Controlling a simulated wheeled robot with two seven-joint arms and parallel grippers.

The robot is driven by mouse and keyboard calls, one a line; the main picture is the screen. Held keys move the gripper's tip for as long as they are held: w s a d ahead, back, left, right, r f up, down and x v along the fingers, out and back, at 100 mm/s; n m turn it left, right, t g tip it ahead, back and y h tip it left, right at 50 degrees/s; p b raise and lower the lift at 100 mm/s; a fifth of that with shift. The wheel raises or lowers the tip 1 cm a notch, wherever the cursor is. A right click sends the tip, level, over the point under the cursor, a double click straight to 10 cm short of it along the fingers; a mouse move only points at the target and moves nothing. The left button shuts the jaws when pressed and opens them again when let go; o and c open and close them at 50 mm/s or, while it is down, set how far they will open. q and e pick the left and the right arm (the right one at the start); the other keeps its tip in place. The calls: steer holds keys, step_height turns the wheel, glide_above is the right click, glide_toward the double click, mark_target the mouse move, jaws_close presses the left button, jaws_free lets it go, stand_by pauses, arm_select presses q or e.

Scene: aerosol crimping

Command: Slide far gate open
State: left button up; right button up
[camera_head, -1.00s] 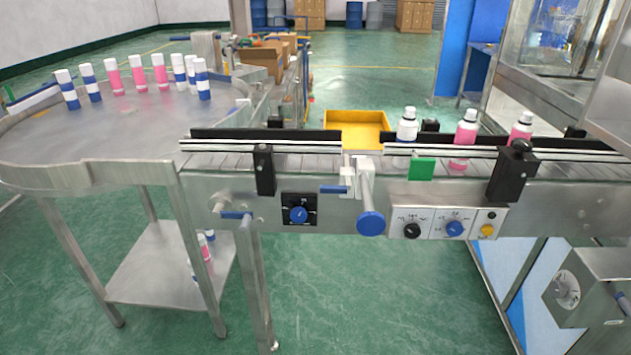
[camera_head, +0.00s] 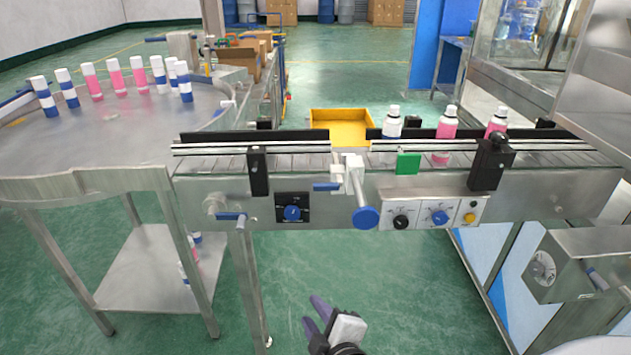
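The conveyor (camera_head: 540,200) runs across the middle with metal guide rails. Its black back rail (camera_head: 255,138) has a gap in front of a yellow bin (camera_head: 343,132). A white and steel slide fitting (camera_head: 354,172) with a blue knob (camera_head: 366,217) and a small blue handle (camera_head: 327,187) sits at the near side by this gap. A green plate (camera_head: 408,163) is on the near rail to its right. I cannot tell which part is the far gate. My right gripper (camera_head: 313,312) is low at the bottom, purple fingers apart and empty, clear of the conveyor. My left gripper is out of view.
A round steel table (camera_head: 100,130) with several bottles is at left. A control panel (camera_head: 432,215) is on the conveyor front. The green floor below is open.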

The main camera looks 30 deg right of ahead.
mark_target(326, 189)
steer(key=w+d+r+n+t+h+p, duration=0.1)
steer(key=w+d+r+t+h, duration=0.15)
steer(key=r, duration=0.75)
steer(key=w+d+r+n+t+h, duration=0.1)
steer(key=w+d+r+n+h, duration=0.2)
steer(key=r, duration=0.6)
steer(key=shift+m+g+h, duration=0.25)
steer(key=shift+m+h, duration=0.35)
steer(key=shift+h, duration=0.05)
steer(key=x, duration=0.3)
steer(key=p+x, duration=0.1)
steer(key=x, duration=0.2)
steer(key=d+x, duration=0.1)
steer(key=x, duration=0.2)
steer(key=shift+d+p, duration=0.15)
steer(key=shift+p, duration=0.25)
steer(key=shift+w+d, duration=0.25)
steer(key=shift+w, duration=0.1)
jaws_close()
steer(key=shift+a, duration=0.1)
